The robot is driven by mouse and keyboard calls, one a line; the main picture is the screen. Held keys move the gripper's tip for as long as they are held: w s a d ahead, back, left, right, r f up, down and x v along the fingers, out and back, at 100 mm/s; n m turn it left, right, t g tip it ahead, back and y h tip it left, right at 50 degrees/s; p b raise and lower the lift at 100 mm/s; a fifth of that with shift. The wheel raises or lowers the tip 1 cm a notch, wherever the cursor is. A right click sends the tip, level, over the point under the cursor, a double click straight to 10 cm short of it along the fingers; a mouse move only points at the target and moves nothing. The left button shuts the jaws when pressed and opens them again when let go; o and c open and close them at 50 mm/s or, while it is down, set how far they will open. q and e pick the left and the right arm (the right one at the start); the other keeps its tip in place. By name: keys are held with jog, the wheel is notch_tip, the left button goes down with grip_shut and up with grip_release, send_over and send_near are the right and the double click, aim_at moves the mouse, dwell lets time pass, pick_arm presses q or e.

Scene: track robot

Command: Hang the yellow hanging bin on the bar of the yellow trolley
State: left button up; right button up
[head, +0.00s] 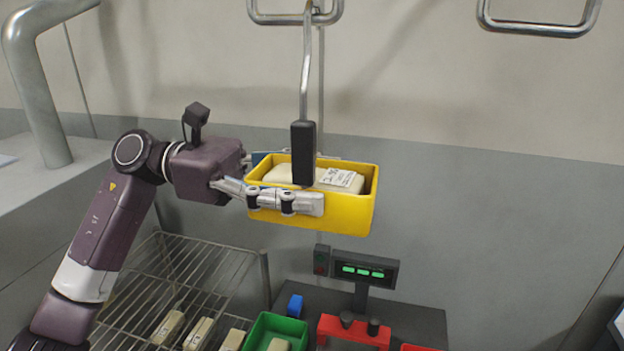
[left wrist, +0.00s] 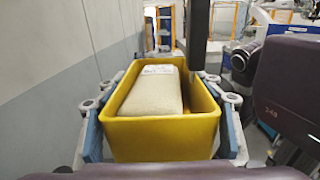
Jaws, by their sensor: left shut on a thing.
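The yellow bin (head: 345,212) is held in the air by my left gripper (head: 322,182), in the middle of the head view. The gripper is shut on it, one finger along each long side. The bin looks roughly level and carries a pale package with a label (head: 338,178). In the left wrist view the bin (left wrist: 165,140) sits between both fingers with the package (left wrist: 150,95) inside. I cannot clearly make out the yellow trolley or its bar; some yellow framing (left wrist: 165,18) shows far off there. My right gripper is not in view.
A metal rod with a black handle (head: 303,153) hangs from above and overlaps the bin in the head view. Below are a wire rack (head: 190,265) with several packages, a green bin (head: 280,325), a blue block (head: 295,306) and a display with green digits (head: 364,271).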

pick_arm(q)
jog(key=shift+r, duration=0.1)
jog(key=o, duration=1.5)
